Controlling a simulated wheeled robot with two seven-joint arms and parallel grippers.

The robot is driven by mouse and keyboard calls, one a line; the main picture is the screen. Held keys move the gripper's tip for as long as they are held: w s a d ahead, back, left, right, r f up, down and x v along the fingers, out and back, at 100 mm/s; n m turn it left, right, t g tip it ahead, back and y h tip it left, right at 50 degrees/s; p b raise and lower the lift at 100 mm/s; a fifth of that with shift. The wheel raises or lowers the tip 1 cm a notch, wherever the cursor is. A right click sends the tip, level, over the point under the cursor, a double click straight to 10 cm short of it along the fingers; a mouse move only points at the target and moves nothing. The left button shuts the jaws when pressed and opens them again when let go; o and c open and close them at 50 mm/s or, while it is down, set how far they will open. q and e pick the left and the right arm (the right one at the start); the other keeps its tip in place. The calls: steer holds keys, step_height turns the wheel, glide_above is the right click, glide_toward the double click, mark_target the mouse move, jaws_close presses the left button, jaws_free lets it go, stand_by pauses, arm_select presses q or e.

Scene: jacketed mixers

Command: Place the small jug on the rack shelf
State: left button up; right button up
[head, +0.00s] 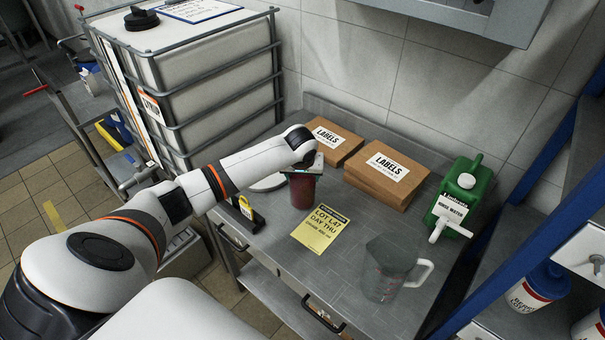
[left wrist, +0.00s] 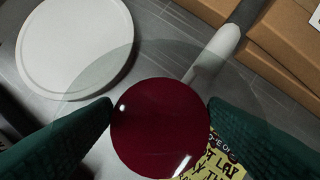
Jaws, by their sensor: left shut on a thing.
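A clear jug (head: 388,272) with a pale handle stands upright on the front right of the steel table. My left gripper (head: 303,166) is at the table's middle, away from the jug. It is shut on a dark red round-topped thing (head: 301,192), also seen between its dark green fingers in the left wrist view (left wrist: 160,128). I cannot tell whether the red thing touches the table. My right gripper is not in view.
Two stacks of label boxes (head: 388,175) stand at the back. A green canister (head: 462,195) with a white tap stands back right. A yellow note (head: 320,229) lies between the red thing and the jug. A white disc (left wrist: 75,45) lies beside my gripper. White-and-blue tubs (head: 538,288) occupy rack shelves.

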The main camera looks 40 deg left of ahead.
arm_select(q)
steer(key=shift+w, duration=0.1)
steer(key=o, duration=1.4)
